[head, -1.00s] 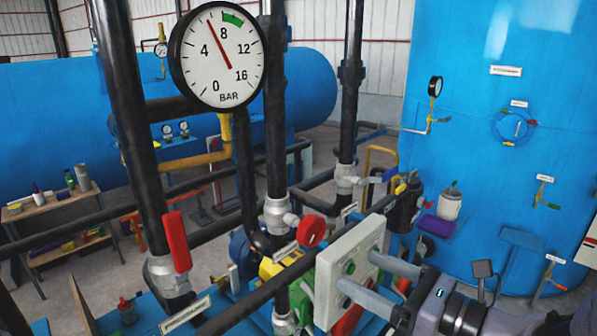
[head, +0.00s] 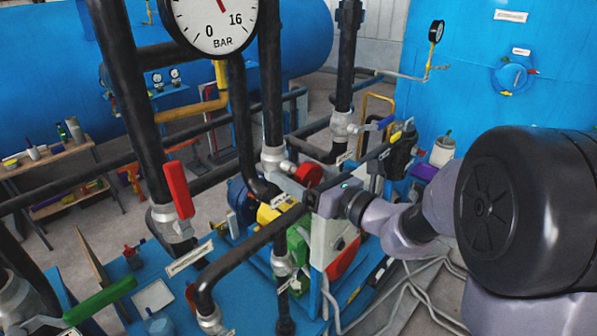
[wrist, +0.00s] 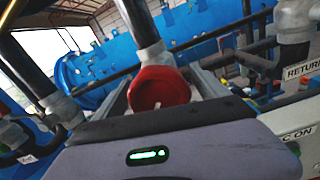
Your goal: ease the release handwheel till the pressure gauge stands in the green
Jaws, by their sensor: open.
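The release handwheel is most likely the small red wheel (head: 307,174) on the pipework in the middle of the head view; a red wheel fills the centre of the wrist view (wrist: 158,92). My gripper (wrist: 166,74) is open, with its two grey fingers reaching forward on either side of this wheel. I cannot tell whether they touch it. In the head view my gripper (head: 316,192) is close to the red wheel. The pressure gauge (head: 212,25) is cut off by the top edge. Only the needle's lower end shows; its tip and the green band are out of view.
A red lever (head: 179,190) stands on the left pipe, and a green lever (head: 100,300) lies at lower left. Black pipes surround the wheel closely. A grey panel box (head: 326,240) stands just below my gripper. A blue tank (head: 460,80) stands at right.

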